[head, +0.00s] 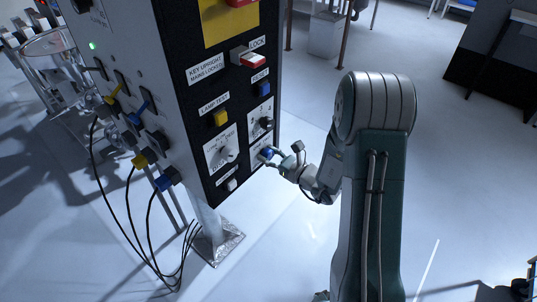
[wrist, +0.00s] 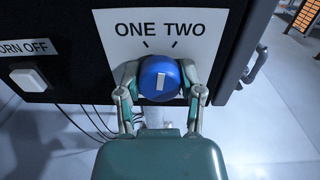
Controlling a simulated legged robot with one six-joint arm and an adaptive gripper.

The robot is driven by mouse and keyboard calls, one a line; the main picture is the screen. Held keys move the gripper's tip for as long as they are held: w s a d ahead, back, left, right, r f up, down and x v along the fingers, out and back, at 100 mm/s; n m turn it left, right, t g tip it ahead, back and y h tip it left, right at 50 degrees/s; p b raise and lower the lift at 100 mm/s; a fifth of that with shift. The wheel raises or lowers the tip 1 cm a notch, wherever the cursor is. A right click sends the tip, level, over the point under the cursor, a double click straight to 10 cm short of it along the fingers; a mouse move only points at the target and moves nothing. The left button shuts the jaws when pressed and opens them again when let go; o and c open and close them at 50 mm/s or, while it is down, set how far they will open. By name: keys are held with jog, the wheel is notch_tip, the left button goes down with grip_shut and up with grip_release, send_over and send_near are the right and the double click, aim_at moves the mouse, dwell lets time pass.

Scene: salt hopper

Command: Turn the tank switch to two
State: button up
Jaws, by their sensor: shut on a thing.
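The tank switch is a round blue knob (wrist: 160,66) on a white plate (wrist: 120,46) marked ONE and TWO, with a tick under each word. A pale bar on the knob's face stands nearly upright; I cannot tell that it lines up with either tick. My gripper (wrist: 159,82) is shut on the knob, one finger on each side. In the head view my gripper (head: 271,158) reaches from the right to the blue knob (head: 266,153), low on the black panel, and partly covers its plate.
The panel (head: 216,88) carries a red-and-white lock switch (head: 252,59), a blue button (head: 264,89), a yellow button (head: 220,118) and other dials. A white horn-off button (wrist: 35,79) sits left of the knob. Cables (head: 133,240) hang at the cabinet's left.

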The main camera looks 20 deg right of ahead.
jog(key=shift+w+m, duration=0.1)
jog(key=shift+m, duration=2.3)
jog(key=shift+r, duration=0.1)
jog(key=o, duration=1.2)
jog(key=shift+c, duration=0.2)
jog(key=v, duration=1.2)
jog(key=shift+f, duration=0.2)
jog(key=shift+a, duration=0.1)
